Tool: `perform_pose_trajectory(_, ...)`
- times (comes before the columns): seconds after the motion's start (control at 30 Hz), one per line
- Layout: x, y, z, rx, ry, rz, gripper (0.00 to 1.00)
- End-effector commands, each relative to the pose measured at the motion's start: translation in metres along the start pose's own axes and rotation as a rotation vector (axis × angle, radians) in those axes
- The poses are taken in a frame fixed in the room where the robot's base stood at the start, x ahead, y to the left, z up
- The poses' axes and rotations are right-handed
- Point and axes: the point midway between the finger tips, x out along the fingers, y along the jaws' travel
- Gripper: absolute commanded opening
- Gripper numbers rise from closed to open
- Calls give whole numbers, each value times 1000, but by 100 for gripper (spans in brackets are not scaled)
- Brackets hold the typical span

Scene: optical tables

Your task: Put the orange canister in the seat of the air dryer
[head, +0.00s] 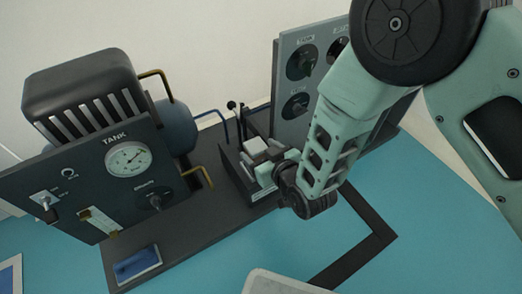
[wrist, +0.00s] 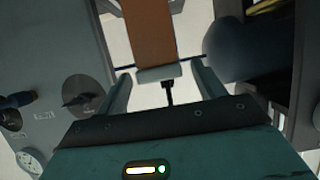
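The orange canister (wrist: 148,32) shows in the wrist view at top centre, with a pale grey end piece (wrist: 158,73) towards my gripper. My gripper (wrist: 163,72) has its two fingers apart, with the pale end piece between or just beyond their tips and gaps on both sides. I cannot tell whether they touch it. In the head view my gripper (head: 262,158) is over a dark block (head: 238,172) on the bench unit's base, perhaps the air dryer. The orange body is hidden there, and the seat cannot be made out.
The TANK panel (head: 98,188) with its gauge stands left, before a dark blue tank (head: 178,128). A grey panel with knobs (head: 291,78) stands behind and right, close to my arm. The turquoise tabletop (head: 225,262) is mostly clear in front.

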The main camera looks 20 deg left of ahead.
Motion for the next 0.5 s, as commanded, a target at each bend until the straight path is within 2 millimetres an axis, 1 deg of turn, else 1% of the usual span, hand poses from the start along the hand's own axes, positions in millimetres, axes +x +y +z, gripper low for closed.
perform_pose_trajectory(0.13, -2, 0, -5, 0, 1, 0, 69)
perform_pose_trajectory(0.23, -15, 0, -6, 0, -3, 0, 69)
perform_pose_trajectory(0.37, -41, 0, -7, 0, -6, 0, 69)
perform_pose_trajectory(0.5, -71, 0, -7, 0, -6, 0, 69)
